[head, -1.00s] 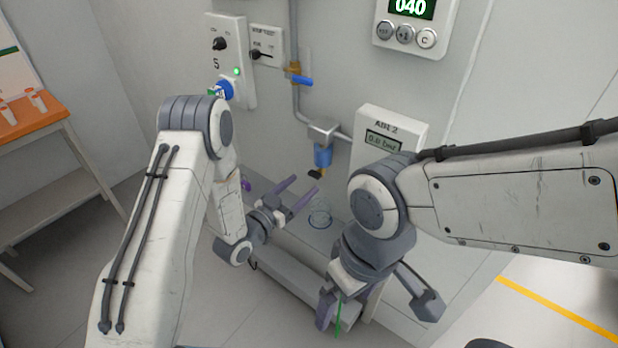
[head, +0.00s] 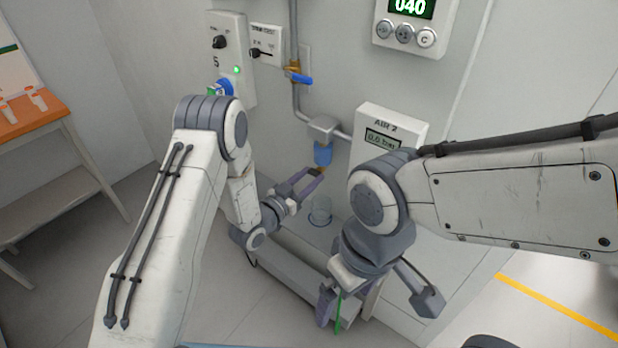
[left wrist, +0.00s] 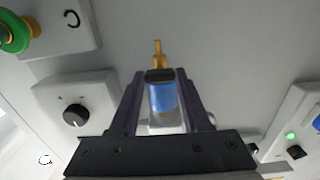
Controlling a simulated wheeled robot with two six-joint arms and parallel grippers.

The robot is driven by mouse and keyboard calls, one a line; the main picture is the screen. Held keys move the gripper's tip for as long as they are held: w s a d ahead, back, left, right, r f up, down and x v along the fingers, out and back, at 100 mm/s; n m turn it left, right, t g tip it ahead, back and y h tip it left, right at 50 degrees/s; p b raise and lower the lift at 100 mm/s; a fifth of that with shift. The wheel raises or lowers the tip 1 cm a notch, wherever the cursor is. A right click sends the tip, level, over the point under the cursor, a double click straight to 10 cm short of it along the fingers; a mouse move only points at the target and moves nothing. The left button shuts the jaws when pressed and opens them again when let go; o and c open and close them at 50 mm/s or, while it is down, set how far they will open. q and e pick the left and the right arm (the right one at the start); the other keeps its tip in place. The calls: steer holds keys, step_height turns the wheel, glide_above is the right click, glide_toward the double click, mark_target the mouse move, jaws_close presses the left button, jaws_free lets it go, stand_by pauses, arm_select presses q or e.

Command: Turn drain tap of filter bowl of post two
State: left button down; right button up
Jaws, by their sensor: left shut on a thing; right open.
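The filter bowl (head: 322,154) is a small blue cup under a grey pipe fitting on the wall, left of the AIR 2 panel. Its drain tap has a black handle, seen in the left wrist view (left wrist: 160,75), with a brass outlet (left wrist: 157,50) beyond it. My left gripper (head: 316,172) is just below the bowl, shut on the drain tap's handle. Its fingers partly hide the tap in the head view. My right gripper (head: 377,303) is open and lower down, apart from the bowl, in front of the low shelf.
A clear glass jar (head: 320,212) stands on the low shelf below the bowl. A blue-handled valve (head: 300,79) sits on the pipe above. The AIR 2 panel (head: 378,119) is close on the right. An orange-topped table (head: 40,112) stands far left.

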arm_select(q)
steer(key=shift+f+m+b, duration=0.1)
steer(key=shift+m+b, duration=8.5)
steer(key=shift+b, duration=0.8)
steer(key=shift+c, duration=1.8)
jaws_free()
